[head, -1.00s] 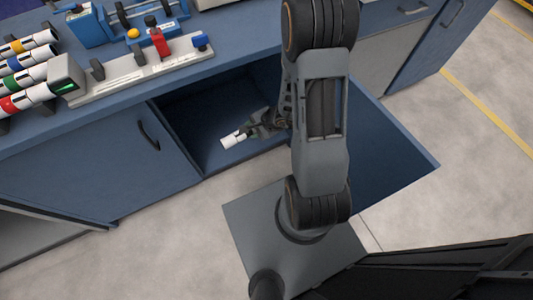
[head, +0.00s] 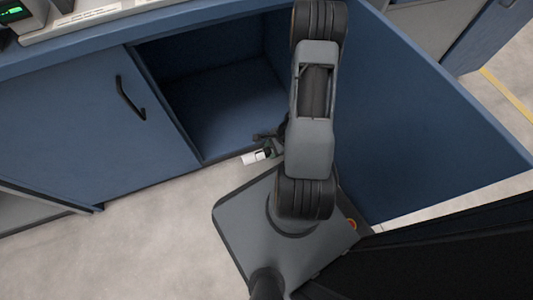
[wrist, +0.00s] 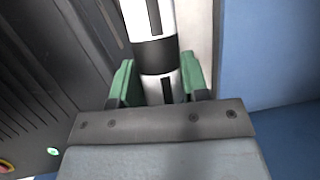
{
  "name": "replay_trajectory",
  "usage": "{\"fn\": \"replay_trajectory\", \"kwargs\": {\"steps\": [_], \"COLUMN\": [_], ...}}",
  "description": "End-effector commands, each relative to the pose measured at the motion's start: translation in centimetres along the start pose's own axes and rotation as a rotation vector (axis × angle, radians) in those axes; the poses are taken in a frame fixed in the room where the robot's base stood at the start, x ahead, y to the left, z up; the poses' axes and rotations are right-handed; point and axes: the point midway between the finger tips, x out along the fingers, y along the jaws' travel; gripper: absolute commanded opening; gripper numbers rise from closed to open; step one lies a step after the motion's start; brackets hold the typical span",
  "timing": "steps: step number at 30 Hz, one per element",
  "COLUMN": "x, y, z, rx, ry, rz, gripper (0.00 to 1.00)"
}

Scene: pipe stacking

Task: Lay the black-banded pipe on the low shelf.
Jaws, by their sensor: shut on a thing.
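The black-banded pipe is white with a black band and dark marks; in the wrist view the pipe (wrist: 150,18) runs up and away from between the green finger pads. My gripper (wrist: 158,85) is shut on it near the black band. In the head view the pipe's white end (head: 254,158) sticks out to the left of my gripper (head: 270,149), at the front opening of the cabinet. The rest of the pipe is hidden behind my gripper and arm. The low shelf (head: 225,110) is the cabinet's bare inner floor, just behind and left of the gripper.
The open cabinet door (head: 430,120) stands to the right of my arm. A closed door with a black handle (head: 131,98) is to the left. The worktop (head: 95,35) runs above the opening. Bare floor (head: 150,230) lies in front left.

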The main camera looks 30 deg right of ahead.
Motion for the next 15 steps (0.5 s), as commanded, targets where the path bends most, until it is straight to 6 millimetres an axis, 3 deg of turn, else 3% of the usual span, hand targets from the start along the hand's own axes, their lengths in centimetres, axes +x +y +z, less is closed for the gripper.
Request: {"fn": "replay_trajectory", "kwargs": {"steps": [5,15], "x": [0.3,1.7], "y": [-0.5,-3.4], "z": [-0.5,-1.0], "rx": [0.010,0.007], "ry": [0.001,0.000], "rz": [0.002,0.003], "gripper": [0.16,0.16]}}
